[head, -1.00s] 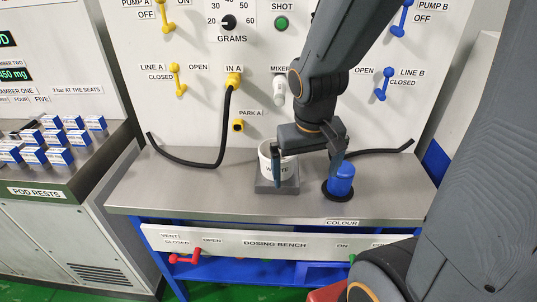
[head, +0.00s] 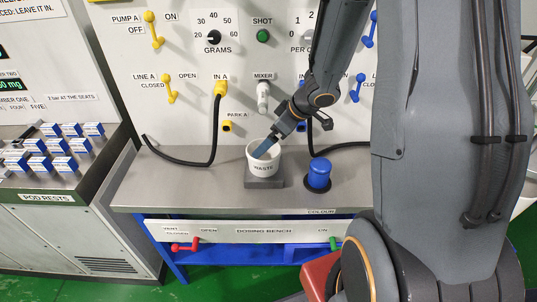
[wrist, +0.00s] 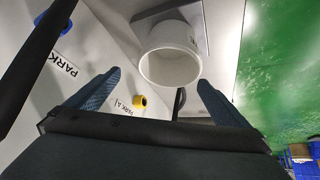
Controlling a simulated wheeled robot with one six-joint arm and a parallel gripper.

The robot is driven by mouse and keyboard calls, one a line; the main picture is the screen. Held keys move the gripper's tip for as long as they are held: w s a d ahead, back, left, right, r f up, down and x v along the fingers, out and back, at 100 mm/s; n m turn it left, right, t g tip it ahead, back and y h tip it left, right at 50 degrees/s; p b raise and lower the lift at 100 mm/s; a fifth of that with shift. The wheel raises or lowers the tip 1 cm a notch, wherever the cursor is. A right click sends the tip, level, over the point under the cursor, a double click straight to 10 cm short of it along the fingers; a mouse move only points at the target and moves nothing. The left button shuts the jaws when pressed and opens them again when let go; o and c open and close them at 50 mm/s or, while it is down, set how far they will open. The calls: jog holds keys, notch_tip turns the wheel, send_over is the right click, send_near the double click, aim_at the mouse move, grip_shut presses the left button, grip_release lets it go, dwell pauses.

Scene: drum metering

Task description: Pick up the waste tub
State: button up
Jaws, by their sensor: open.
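The waste tub (head: 262,168), a white round cup lettered WASTE, stands upright on a small grey block (head: 265,183) on the bench. Its open mouth faces my gripper in the wrist view (wrist: 170,66). My gripper (head: 264,148) is open and empty, tilted down from the upper right. One blue finger overlaps the tub's mouth in the head view; the other is mostly hidden. In the wrist view my gripper's fingertips (wrist: 160,78) lie either side of the tub's rim, with gaps showing.
A blue capped container (head: 319,174) stands on a dark disc just right of the tub. A black hose (head: 212,140) hangs from IN A at the left. The mixer spout (head: 263,97) is on the panel above the tub. The bench (head: 180,185) is clear to the left.

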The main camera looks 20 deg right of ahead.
aim_at(264, 158)
jog(key=f, duration=0.2)
jog(key=s+a+f+n+y, duration=0.1)
jog(key=shift+g, duration=0.4)
jog(key=shift+w+a+f+b, duration=0.2)
jog(key=shift+a+f+b, duration=0.1)
jog(key=shift+f, duration=0.35)
jog(key=shift+w+p+x, duration=0.15)
jog(key=shift+p+x, duration=0.05)
jog(key=shift+x, duration=1.25)
jog(key=shift+w+p+x, duration=0.1)
jog(key=shift+p+x, duration=0.05)
jog(key=shift+x, duration=1.3)
jog(key=shift+d+r, duration=0.1)
jog(key=shift+c, duration=0.3)
jog(key=c, duration=1.1)
